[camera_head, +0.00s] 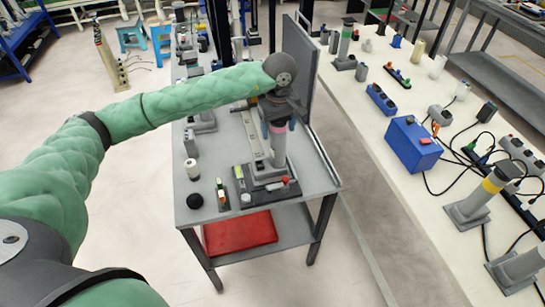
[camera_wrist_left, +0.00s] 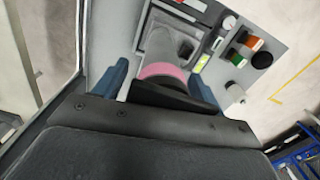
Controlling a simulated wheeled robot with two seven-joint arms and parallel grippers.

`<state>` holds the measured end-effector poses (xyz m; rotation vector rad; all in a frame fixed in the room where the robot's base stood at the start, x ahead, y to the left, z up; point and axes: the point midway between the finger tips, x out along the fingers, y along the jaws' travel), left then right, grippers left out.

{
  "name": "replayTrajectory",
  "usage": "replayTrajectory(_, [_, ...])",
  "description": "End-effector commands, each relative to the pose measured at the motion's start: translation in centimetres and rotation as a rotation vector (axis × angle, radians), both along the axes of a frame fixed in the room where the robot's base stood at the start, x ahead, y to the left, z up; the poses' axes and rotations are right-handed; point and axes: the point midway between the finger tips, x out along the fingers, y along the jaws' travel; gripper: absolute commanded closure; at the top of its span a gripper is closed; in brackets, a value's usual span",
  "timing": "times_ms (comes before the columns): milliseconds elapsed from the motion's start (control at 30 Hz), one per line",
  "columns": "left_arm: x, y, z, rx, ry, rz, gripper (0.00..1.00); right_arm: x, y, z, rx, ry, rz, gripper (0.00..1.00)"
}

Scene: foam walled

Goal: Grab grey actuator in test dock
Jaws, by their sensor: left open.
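The grey actuator (camera_head: 278,152) stands upright in the test dock (camera_head: 268,178) on the grey table. It is a grey cylinder with a pink band near its top, and the band also shows in the left wrist view (camera_wrist_left: 163,71). My left gripper (camera_head: 278,122) is above the actuator, pointing down, with its blue fingers at the top end. In the left wrist view the open fingers (camera_wrist_left: 160,85) lie on either side of the actuator's dark top and pink band. Gaps between fingers and actuator are hard to judge. My right gripper is not in view.
A dark upright panel (camera_head: 299,70) stands along the table's right edge, close to my left gripper. A black round knob (camera_head: 194,201) and a small cylinder (camera_head: 192,169) are at left. A long white table (camera_head: 395,150) at right holds a blue box (camera_head: 412,143) and other actuators.

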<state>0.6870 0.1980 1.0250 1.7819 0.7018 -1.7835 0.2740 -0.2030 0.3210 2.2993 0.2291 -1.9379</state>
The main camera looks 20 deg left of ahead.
Motion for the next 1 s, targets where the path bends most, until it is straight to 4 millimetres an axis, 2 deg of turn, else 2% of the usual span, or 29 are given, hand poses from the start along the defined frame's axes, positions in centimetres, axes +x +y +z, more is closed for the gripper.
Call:
replayTrajectory(267, [0.0,-0.01,-0.16,-0.001,-0.001,0.0,0.3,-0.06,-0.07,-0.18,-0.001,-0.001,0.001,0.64])
replayTrajectory(600, [0.01,-0.01,-0.14,0.0,0.0,0.0,0.96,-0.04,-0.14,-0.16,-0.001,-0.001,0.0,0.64])
replayTrajectory(633, [0.01,-0.01,-0.14,0.0,0.0,0.0,1.0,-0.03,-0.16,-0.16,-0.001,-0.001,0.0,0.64])
replayTrajectory(1000, [0.04,-0.02,0.06,-0.001,-0.002,0.0,1.0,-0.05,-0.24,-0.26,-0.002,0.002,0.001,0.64])
